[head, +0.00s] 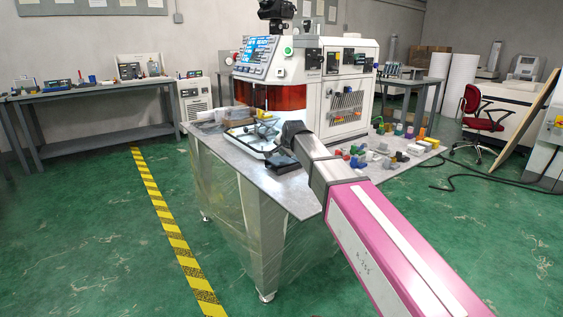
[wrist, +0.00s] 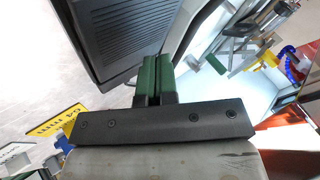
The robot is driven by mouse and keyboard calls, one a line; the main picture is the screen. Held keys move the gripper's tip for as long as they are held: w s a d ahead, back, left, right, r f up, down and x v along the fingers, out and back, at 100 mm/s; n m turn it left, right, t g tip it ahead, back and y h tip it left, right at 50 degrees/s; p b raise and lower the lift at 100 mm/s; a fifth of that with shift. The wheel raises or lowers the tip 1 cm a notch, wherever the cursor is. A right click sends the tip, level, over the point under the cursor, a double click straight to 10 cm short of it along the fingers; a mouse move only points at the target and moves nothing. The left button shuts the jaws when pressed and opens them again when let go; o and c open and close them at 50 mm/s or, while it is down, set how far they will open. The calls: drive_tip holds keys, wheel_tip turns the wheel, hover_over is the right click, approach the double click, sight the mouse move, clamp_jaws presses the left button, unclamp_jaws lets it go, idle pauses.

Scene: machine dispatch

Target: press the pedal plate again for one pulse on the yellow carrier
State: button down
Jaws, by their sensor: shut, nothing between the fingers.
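The black ribbed pedal plate (wrist: 125,35) fills the upper middle of the wrist view. My gripper (wrist: 154,62) has its green fingers shut together with nothing between them. Their tips lie at the right edge of the plate in that view; I cannot tell whether they touch it. In the head view a dark pedal (head: 281,161) sits on the table beside the end of my arm, which partly hides the area. A yellow piece marked "64 mm" (wrist: 68,125) shows at the lower left of the wrist view; I cannot tell whether it is the carrier.
The white machine (head: 345,97) with a lit screen (head: 256,50) stands on the grey table (head: 225,155). Several small coloured parts (head: 384,155) lie on the table's right side. A side bench (head: 95,88) stands at the left. The green floor around a yellow-black stripe (head: 165,215) is clear.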

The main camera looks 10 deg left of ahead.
sight(285, 160)
drive_tip(key=shift+f, duration=0.2)
drive_tip(key=shift+f, duration=0.2)
drive_tip(key=shift+s+a+f, duration=0.1)
drive_tip(key=shift+f, duration=0.55)
idle(0.9)
drive_tip(key=shift+r, duration=1.05)
drive_tip(key=shift+w+d+r, duration=0.15)
drive_tip(key=shift+w+r, duration=0.05)
drive_tip(key=shift+r, duration=1.05)
drive_tip(key=shift+w+d+r, duration=0.1)
drive_tip(key=shift+w+r, duration=0.05)
drive_tip(key=shift+r, duration=1.1)
